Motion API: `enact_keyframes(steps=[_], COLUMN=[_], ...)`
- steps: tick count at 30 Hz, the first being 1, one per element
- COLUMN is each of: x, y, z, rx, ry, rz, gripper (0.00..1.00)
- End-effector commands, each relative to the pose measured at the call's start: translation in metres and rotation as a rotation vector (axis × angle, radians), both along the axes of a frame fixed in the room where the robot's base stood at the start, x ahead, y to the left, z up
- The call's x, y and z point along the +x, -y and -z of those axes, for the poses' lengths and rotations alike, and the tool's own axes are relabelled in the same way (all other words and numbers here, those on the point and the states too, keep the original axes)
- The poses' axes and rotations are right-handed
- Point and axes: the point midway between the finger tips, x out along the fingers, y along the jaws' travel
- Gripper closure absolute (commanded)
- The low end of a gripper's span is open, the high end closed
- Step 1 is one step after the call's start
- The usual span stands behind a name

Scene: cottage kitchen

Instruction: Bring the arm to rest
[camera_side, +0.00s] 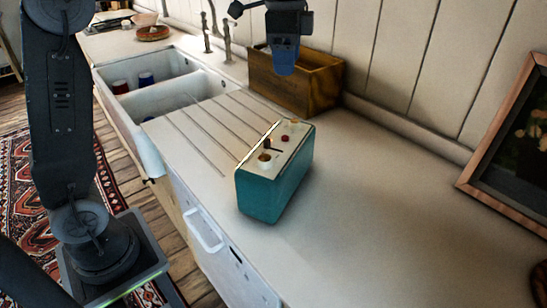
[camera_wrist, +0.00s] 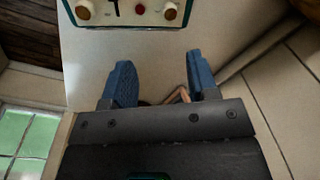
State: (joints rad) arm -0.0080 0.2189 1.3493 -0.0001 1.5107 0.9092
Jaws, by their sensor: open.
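My gripper (camera_side: 284,62) hangs high above the counter at the back, in front of the wooden box in the side view. In the wrist view its two blue fingers (camera_wrist: 160,84) stand apart with nothing between them. A teal box with a cream panel (camera_side: 272,187) stands upright on the counter, below my gripper and apart from it. Its panel carries knobs, a dark lever and a red button. The panel also shows at the top edge of the wrist view (camera_wrist: 125,13), beyond the fingertips.
An open wooden box (camera_side: 295,82) stands against the panelled wall. A white double sink (camera_side: 165,85) with cups in it lies at left, with taps (camera_side: 227,42) behind. A framed picture (camera_side: 510,150) leans at right. The counter (camera_side: 370,220) right of the teal box is clear.

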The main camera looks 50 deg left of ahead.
Motion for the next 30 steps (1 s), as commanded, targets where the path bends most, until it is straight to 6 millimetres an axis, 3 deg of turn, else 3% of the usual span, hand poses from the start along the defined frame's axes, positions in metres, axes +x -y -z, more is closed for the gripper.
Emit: enact_keyframes(steps=[3, 8, 12, 18, 24, 30], x=[-0.043, -0.1, -0.15, -0.202, -0.223, -0.224], y=[0.001, 0.002, 0.003, 0.003, 0.003, 0.003], z=[-0.006, 0.004, 0.026, 0.066, 0.089, 0.09], rx=[-0.015, -0.056, -0.111, -0.198, -0.246, -0.249], ry=[0.077, 0.182, 0.268, 0.362, 0.4, 0.401], rz=[-0.148, -0.365, -0.551, -0.764, -0.864, -0.87], gripper=[0.46, 0.46, 0.46, 0.46, 0.46, 0.46])
